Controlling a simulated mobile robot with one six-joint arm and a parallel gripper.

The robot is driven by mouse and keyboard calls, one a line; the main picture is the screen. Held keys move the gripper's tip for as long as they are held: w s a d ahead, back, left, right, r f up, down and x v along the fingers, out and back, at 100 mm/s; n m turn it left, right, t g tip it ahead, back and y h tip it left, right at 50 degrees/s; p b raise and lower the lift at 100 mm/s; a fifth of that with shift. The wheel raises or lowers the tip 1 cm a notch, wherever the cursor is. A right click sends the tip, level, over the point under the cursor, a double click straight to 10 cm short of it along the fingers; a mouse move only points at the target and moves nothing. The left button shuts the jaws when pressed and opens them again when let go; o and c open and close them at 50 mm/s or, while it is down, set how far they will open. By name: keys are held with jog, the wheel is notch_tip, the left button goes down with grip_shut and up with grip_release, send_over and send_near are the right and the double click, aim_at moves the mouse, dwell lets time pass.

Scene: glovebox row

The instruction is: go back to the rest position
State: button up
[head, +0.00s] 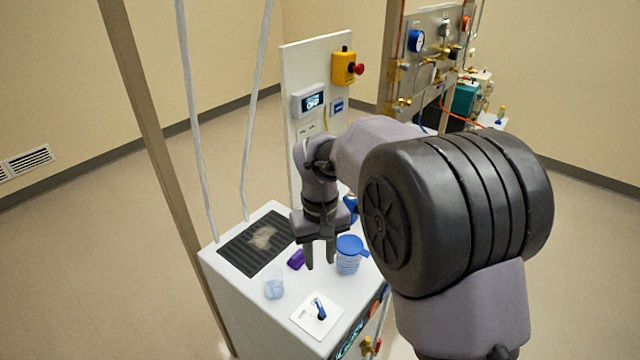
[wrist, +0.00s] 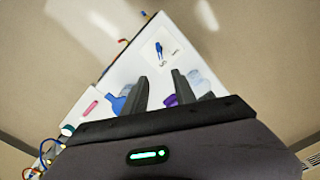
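My gripper (head: 320,258) points down over the white cabinet top (head: 254,308). Its two fingers are apart with nothing visible between them, and the wrist view shows the same gap (wrist: 161,80). A blue-lidded clear cup (head: 348,258) stands just right of the fingers in the head view. My arm hides part of the cabinet's right side.
A clear beaker (head: 274,289) and a white plate with a blue lever (head: 318,317) are near the front. A ribbed black mat (head: 248,254) lies at left. An upright panel (head: 312,75) with a yellow-and-red button box (head: 344,68) stands behind. Open floor lies left.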

jog(key=s+d+r+m+t+y+b, duration=0.1)
jog(key=s+d+r+m+t+b, duration=0.2)
jog(key=s, duration=0.5)
jog(key=s+d+r+m+t+y+b, duration=0.1)
jog(key=s+d+r+m+b, duration=0.1)
jog(key=s+d+r, duration=0.4)
jog(key=s+d+f+m+t+b, duration=0.1)
jog(key=s+f+m+b, duration=0.1)
jog(key=s, duration=0.7)
jog(key=shift+s+d+f+m+t, duration=0.15)
jog(key=shift+s+f+m+t, duration=0.2)
jog(key=shift+f+m, duration=0.5)
dwell(1.8)
